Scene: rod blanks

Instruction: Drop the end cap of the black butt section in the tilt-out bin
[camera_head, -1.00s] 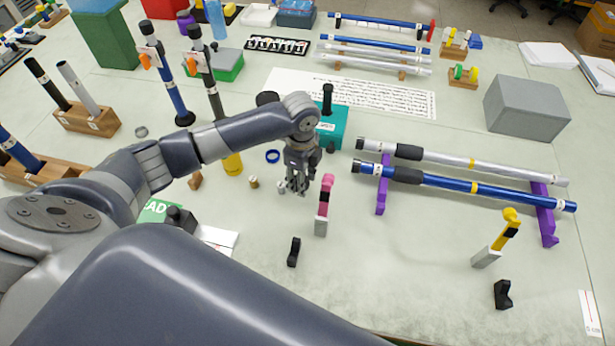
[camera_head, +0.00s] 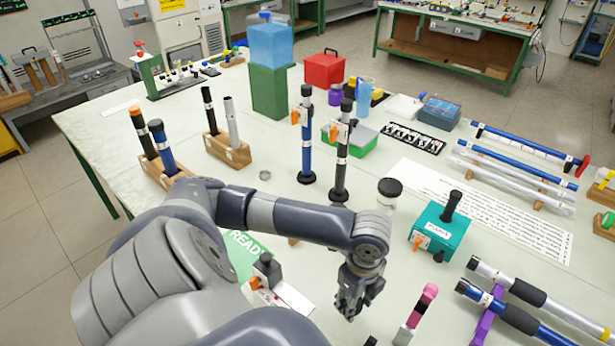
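Several rods have black parts, and I cannot tell for sure which is the black butt section. One black rod (camera_head: 343,160) stands upright on a round foot with an orange clip. Another black rod (camera_head: 208,108) stands in a wooden block. A black rod with an orange top (camera_head: 142,132) stands in a block further left. No loose end cap can be made out. I cannot identify the tilt-out bin for sure; a green box (camera_head: 270,92) with a blue top (camera_head: 267,45) stands at the back. My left gripper (camera_head: 348,312) points down above the table, fingers unclear. My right gripper is not in view.
A blue rod (camera_head: 306,140) stands upright beside the black one. A teal box (camera_head: 440,228) is right of my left gripper, and a pink-topped tool (camera_head: 422,305) is close to it. Rods lie on a purple rack (camera_head: 487,322) at lower right. A red box (camera_head: 324,70) stands behind.

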